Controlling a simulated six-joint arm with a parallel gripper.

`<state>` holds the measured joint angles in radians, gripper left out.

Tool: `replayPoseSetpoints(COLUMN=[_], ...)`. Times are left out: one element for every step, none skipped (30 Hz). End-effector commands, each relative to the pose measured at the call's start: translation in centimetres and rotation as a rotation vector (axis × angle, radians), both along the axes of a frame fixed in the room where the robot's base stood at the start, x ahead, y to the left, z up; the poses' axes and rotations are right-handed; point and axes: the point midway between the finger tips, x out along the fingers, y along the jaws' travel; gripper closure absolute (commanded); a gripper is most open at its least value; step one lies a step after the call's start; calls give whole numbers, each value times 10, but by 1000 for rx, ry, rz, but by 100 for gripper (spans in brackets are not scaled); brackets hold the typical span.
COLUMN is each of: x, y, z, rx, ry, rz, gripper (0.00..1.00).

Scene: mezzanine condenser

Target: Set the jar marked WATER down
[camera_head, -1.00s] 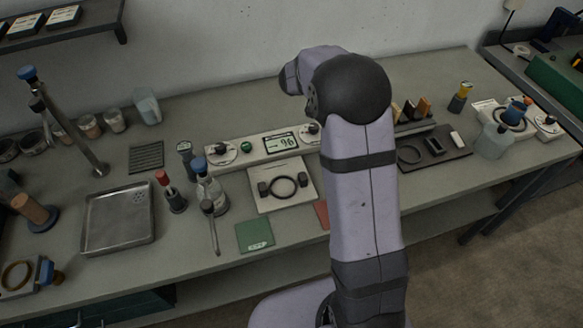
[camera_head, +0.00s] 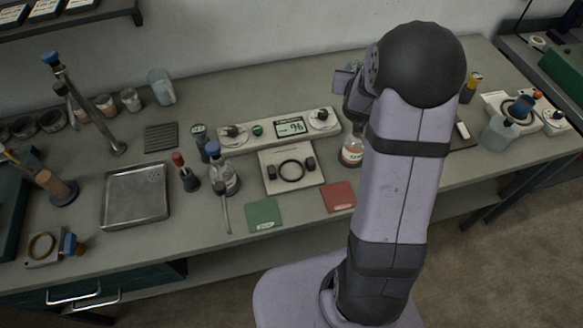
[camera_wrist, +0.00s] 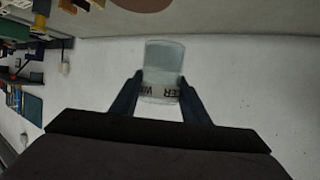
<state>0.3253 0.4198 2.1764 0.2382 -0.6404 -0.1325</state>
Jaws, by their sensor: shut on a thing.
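The jar marked WATER (camera_wrist: 163,60) is a pale, see-through vessel in the middle of the wrist view. Its label reads upside down and shows only in part. My gripper (camera_wrist: 160,84) is shut on it, with one dark finger on each side. In the wrist view a pale, plain surface lies behind the jar, and no contact with a bench shows.
An orange-labelled flask (camera_head: 350,152) stands beside my arm. Pale jars stand at back left (camera_head: 161,88) and right (camera_head: 497,131).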

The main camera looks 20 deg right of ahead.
Motion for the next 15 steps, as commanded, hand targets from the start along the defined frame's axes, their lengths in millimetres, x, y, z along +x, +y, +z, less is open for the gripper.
replayPoseSetpoints(x=[-2, -3, -5, -6, -7, -10, -12, -14, -18, -21, -25, -31, -36, -41, -48], y=[6, 10, 16, 21, 26, 35, 41, 48, 59, 67, 75, 88, 98, 108, 122], z=[-3, -6, -10, -13, -16, -21, -24, -28, -33, -37, -41, -46, -49, -52, -56], rx=[1, 0, 2, 3, 4, 4, 5, 5, 6, 7, 8, 10, 10, 10, 10], ry=[5, 4, 5, 5, 5, 6, 4, 6, 6, 5, 5, 6, 6, 6, 5], rz=[33, 56, 88, 113, 139, 176, 207, 238, 280, 314, 349, 398, 436, 474, 523], gripper=[82, 82, 82, 82, 82, 82, 82, 82, 82, 82, 82, 82, 82, 82, 82])
